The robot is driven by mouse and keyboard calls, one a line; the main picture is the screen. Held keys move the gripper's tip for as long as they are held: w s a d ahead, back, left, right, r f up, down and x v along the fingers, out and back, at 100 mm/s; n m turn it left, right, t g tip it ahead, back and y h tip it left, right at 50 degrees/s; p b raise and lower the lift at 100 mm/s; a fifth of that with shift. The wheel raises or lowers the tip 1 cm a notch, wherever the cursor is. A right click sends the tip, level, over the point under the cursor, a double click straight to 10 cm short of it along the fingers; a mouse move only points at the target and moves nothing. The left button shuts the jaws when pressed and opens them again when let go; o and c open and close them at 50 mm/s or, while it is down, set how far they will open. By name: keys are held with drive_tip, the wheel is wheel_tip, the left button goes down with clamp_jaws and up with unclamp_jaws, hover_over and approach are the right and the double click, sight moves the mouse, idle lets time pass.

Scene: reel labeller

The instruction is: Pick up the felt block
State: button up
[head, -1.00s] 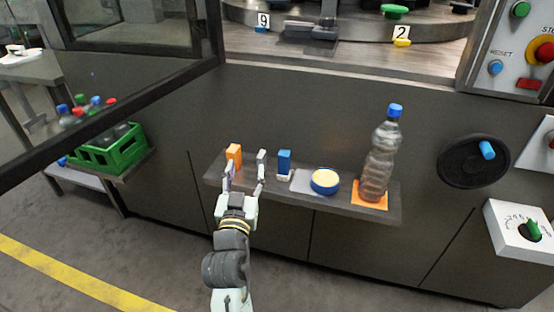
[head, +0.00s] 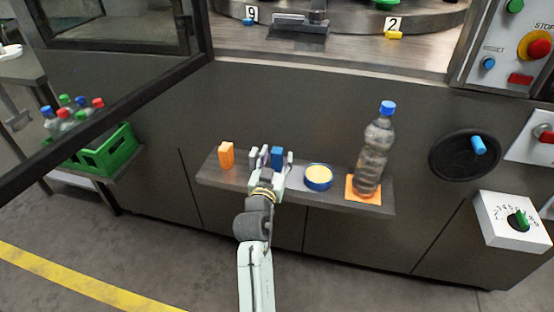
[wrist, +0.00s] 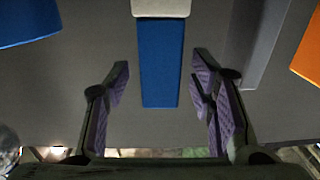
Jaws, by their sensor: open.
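The felt block, a blue block with a pale pad at its foot, stands upright on the shelf (head: 230,182). In the head view its blue part (head: 277,157) shows between the fingers of my gripper (head: 277,158).
An orange block (head: 226,155) and a narrow grey block (head: 254,157) stand to the left. A round blue tin (head: 318,183) with a cream top is close on the right. Further right a capped bottle (head: 374,155) stands on an orange mat (head: 363,194).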

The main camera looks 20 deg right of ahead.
drive_tip(key=shift+w+d, duration=0.25)
drive_tip(key=shift+w, duration=0.2)
clamp_jaws()
idle(0.4)
